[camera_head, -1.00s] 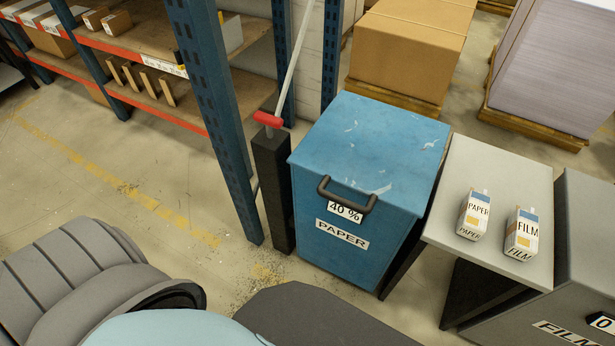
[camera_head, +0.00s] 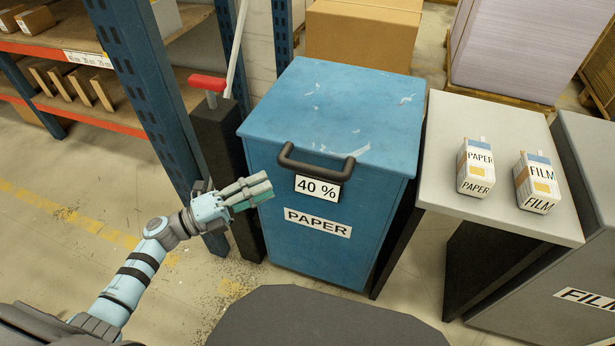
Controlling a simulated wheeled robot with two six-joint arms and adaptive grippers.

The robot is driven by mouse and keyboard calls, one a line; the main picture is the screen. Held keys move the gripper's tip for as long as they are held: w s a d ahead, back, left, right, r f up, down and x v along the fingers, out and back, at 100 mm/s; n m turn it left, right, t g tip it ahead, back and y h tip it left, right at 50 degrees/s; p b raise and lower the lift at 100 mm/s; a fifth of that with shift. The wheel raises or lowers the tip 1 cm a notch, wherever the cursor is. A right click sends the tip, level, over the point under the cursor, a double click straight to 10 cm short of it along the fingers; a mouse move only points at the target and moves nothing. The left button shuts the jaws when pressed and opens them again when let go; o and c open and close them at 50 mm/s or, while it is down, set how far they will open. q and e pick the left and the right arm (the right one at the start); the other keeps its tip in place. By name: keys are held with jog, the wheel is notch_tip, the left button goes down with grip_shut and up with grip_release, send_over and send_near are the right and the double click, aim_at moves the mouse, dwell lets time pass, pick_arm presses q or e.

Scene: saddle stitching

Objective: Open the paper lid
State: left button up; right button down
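The blue paper bin (camera_head: 330,220) stands in the middle, marked "40 %" and "PAPER". Its blue lid (camera_head: 345,105) lies shut on top. A dark handle (camera_head: 318,170) sits at the lid's front edge. My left gripper (camera_head: 262,190) is at the left front of the bin, left of the handle and a little lower in the picture. It looks empty; its fingers appear close together, and I cannot tell how far they are apart. It is not on the handle. My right gripper is not in view.
A dark post with a red top (camera_head: 207,85) and a blue shelf upright (camera_head: 150,90) stand left of the bin. A grey table (camera_head: 480,215) at the right holds the PAPER carton (camera_head: 475,168) and the FILM carton (camera_head: 537,183). The grey film bin (camera_head: 590,180) stands beyond it.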

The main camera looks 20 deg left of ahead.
aim_at(307, 169)
pick_arm(q)
jog(key=x, duration=1.1)
jog(key=shift+w+d, duration=0.25)
jog(key=shift+c, duration=0.2)
grip_shut()
